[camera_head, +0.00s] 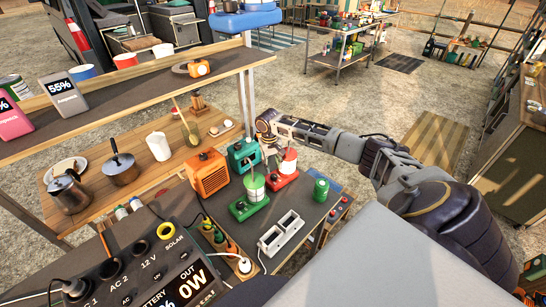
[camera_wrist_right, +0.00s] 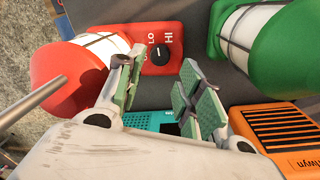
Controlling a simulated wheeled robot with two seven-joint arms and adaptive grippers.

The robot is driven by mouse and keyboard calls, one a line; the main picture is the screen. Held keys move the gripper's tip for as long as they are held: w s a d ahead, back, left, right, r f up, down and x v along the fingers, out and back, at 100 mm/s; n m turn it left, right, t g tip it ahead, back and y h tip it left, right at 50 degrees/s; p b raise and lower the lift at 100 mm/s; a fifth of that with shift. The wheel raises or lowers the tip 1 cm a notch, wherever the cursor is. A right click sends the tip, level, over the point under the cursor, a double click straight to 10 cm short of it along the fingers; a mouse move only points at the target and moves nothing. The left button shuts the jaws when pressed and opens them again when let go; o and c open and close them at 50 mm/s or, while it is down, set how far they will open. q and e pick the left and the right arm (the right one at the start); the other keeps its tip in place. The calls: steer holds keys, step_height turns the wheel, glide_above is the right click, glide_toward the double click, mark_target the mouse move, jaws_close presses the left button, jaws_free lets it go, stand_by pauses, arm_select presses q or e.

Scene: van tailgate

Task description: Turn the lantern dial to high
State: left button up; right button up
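A red lantern (camera_head: 286,163) with a pale globe stands on the dark tabletop. In the right wrist view its red base (camera_wrist_right: 168,25) carries a black round dial (camera_wrist_right: 159,54) with white HI and LO lettering. My right gripper (camera_head: 266,128) is over the far side of the lantern. In the wrist view my right gripper (camera_wrist_right: 162,72) is open, its two green-padded fingers spread either side of the dial, with nothing between the pads. I cannot tell whether a finger touches the lantern. My left gripper is out of view.
A green lantern (camera_head: 250,202) stands close beside the red one. A teal box (camera_head: 243,154) and an orange speaker (camera_head: 208,173) stand behind. A green canister (camera_head: 321,189) and a white double-slot item (camera_head: 281,233) are nearer. A power station (camera_head: 150,268) fills the lower left.

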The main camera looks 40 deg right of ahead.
mark_target(272, 176)
steer(key=shift+a+r, duration=0.2)
steer(key=shift+r, duration=2.4)
steer(key=shift+f, duration=0.1)
